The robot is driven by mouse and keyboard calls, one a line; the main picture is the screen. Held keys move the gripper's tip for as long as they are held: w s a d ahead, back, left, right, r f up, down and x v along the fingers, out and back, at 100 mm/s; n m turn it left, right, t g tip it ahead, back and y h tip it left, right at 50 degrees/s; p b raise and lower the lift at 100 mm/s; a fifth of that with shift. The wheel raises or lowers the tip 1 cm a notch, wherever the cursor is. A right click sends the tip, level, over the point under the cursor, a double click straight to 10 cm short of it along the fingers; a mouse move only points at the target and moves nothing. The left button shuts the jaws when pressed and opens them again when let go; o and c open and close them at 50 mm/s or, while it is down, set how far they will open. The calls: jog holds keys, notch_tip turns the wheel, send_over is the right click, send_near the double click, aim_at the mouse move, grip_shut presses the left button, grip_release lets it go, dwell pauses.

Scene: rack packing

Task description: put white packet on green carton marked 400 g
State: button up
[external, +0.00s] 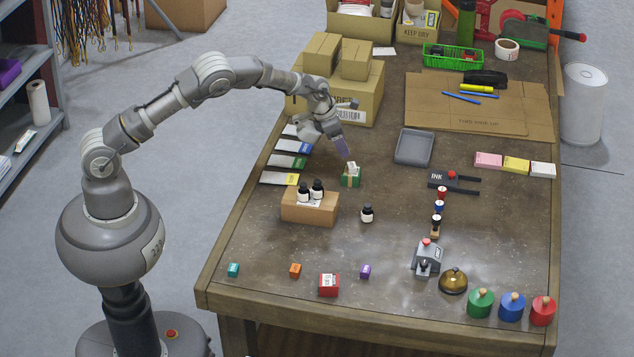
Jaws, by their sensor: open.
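A small green carton (347,182) stands on the workbench near its middle, to the right of the fanned cards. A small white packet (353,167) appears to rest on top of the carton; any marking is too small to read. My gripper (344,153) is open just above the packet, pointing down and slightly right. Its fingertips look close to the packet, but I cannot tell whether they touch it. Nothing is seen held between them.
A brown box with black bottles (310,207) stands in front of the carton, with a single bottle (367,213) beside it. Stacked cardboard boxes (362,98) rise behind my gripper. A grey tray (413,147) lies to the right. A red carton (328,286) stands near the front.

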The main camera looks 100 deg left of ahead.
jog(key=p+v, duration=0.1)
jog(key=v, duration=0.3)
jog(key=shift+s+r, duration=0.1)
jog(key=shift+r, duration=0.05)
jog(key=w+d+r+m+t, duration=0.2)
jog(key=d+r+m, duration=0.45)
jog(key=r, duration=0.45)
jog(key=w+d+r+m+t, duration=0.2)
jog(key=d+r+m, duration=0.5)
jog(key=r, duration=0.5)
jog(key=w+d+r+m+t, duration=0.1)
jog(key=w+d+r+m, duration=0.1)
jog(key=d+r+m, duration=0.7)
jog(key=s+d+r+m+t, duration=0.2)
jog(key=s+d+r+m, duration=0.4)
jog(key=r, duration=0.3)
jog(key=s+d+r+m+t+h, duration=0.1)
jog(key=s+d+r+m+t, duration=0.1)
jog(key=s+d+r+m, duration=0.4)
jog(key=s+d+r+m+t, duration=0.2)
jog(key=s+d+r+m, duration=0.4)
jog(key=r, duration=0.7)
jog(key=shift+d+r+h, duration=0.35)
jog(key=shift+d+h, duration=0.05)
jog(key=shift+d, duration=0.65)
